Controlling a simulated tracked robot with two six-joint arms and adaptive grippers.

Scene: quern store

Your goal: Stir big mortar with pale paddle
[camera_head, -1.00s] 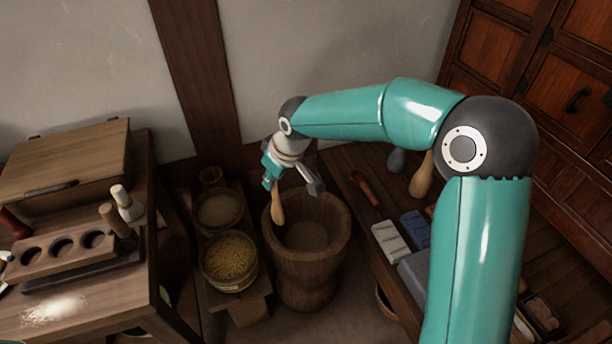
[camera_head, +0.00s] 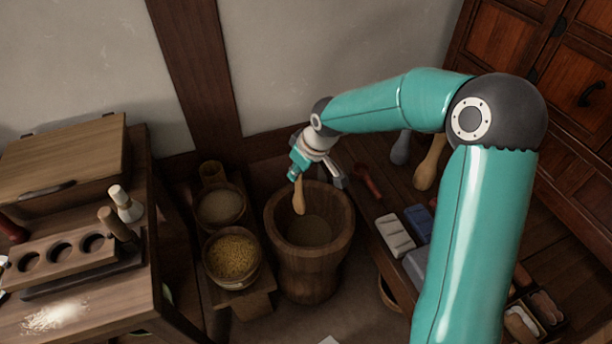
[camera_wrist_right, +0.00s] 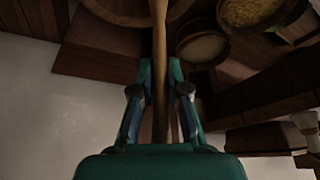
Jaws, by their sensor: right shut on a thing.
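My right gripper (camera_head: 316,172) is above the mortar's back rim and shut on the handle of the pale paddle (camera_head: 299,200). The paddle hangs nearly upright, its lower end over or within the left back part of the opening. I cannot tell whether it touches the contents. In the right wrist view, the paddle's handle (camera_wrist_right: 160,42) runs between my gripper's fingers (camera_wrist_right: 160,92). My left gripper is out of view.
Two grain bowls, one yellow (camera_head: 232,259) and one pale (camera_head: 220,208), stand close left of the mortar. A low shelf with a white block (camera_head: 396,235), a red tool (camera_head: 367,181) and other paddles (camera_head: 430,165) is at right. A wooden bench (camera_head: 130,305) is at left.

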